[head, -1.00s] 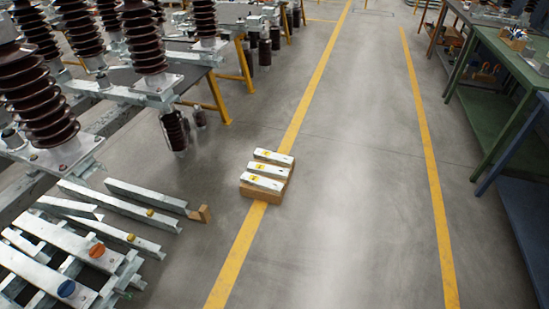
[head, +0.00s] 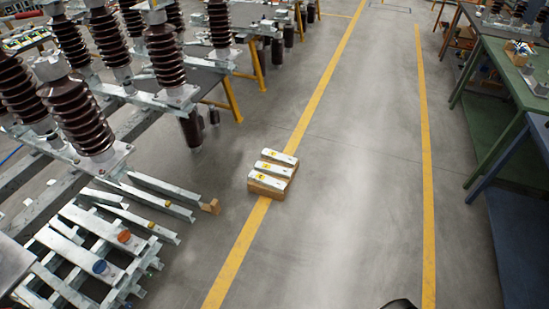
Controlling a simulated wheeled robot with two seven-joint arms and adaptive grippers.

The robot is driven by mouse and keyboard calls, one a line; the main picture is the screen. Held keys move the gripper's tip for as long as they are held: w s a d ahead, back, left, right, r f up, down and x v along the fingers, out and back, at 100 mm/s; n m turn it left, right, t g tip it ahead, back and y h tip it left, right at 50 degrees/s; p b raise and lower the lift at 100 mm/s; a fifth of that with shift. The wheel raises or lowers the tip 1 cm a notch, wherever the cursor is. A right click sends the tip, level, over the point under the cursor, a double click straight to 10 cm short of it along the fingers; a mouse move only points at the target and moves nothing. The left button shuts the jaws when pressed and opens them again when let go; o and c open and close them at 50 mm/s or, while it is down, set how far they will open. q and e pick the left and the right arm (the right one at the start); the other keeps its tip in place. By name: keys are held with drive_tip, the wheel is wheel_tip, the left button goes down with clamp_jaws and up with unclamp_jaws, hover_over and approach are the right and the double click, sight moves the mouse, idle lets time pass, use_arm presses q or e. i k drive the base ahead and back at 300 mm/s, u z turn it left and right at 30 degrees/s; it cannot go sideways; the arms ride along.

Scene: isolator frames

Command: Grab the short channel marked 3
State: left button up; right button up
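Three short pale metal channels lie side by side on a wooden block on the floor: the far channel (head: 280,156), the middle channel (head: 273,168) and the near channel (head: 268,181). The numbers are too small to read, so I cannot tell which is marked 3. The wooden block (head: 267,191) sits across the yellow floor line. A dark piece that looks like part of my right gripper (head: 399,304) shows at the bottom edge, well away from the channels. Its fingers are not visible. My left gripper is not in view.
Longer metal channels (head: 150,226) and racks with tall brown insulators (head: 78,115) stand at the left. Green workbenches (head: 510,62) and a blue one (head: 532,190) line the right. The grey floor (head: 350,180) between the yellow lines is clear.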

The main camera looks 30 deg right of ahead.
sight(276, 156)
drive_tip(key=z, duration=0.7)
drive_tip(key=i, duration=1.85)
drive_tip(key=z, duration=0.45)
drive_tip(key=i, duration=1.55)
drive_tip(key=u, duration=0.1)
